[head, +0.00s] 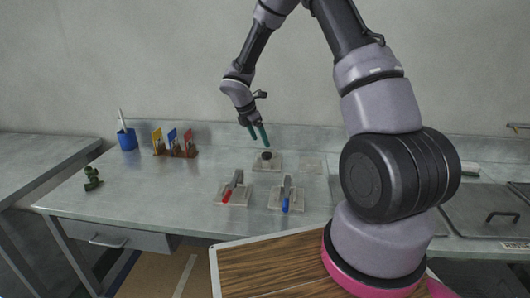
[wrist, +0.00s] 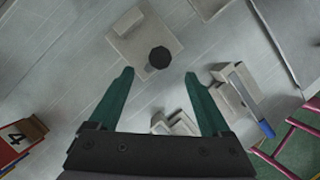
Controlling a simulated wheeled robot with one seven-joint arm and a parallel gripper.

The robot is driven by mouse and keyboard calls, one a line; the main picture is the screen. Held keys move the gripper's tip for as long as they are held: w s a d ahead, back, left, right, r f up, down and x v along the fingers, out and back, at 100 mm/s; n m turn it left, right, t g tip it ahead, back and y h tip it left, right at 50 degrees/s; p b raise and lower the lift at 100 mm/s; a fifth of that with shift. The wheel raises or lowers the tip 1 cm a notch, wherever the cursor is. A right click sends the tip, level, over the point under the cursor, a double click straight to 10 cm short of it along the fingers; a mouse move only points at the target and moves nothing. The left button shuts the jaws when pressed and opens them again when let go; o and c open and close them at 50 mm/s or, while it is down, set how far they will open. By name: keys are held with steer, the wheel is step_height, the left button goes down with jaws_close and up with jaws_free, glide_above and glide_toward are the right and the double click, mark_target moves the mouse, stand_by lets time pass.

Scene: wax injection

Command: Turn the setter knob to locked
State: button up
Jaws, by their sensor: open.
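The setter knob looks like a dark round knob (head: 267,155) on a pale square plate (head: 259,166) near the back of the bench. In the wrist view the dark knob (wrist: 160,58) stands at the edge of its plate (wrist: 129,45), slightly beyond the fingertips and between their lines. My gripper (head: 260,142) is open and empty, with teal fingers pointing down above the knob. In the wrist view the two fingertips (wrist: 158,75) are spread apart, one to each side, and do not touch the knob. I cannot make out any lock marking on the knob.
A red-handled clamp (head: 229,190) and a blue-handled clamp (head: 286,201) sit on plates in front of the knob. Coloured card holders (head: 173,144), a blue cup (head: 127,139) and a small green object (head: 92,178) stand left. The bench between is clear.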

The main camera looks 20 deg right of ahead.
mark_target(266, 154)
steer(key=x, duration=0.7)
jaws_close()
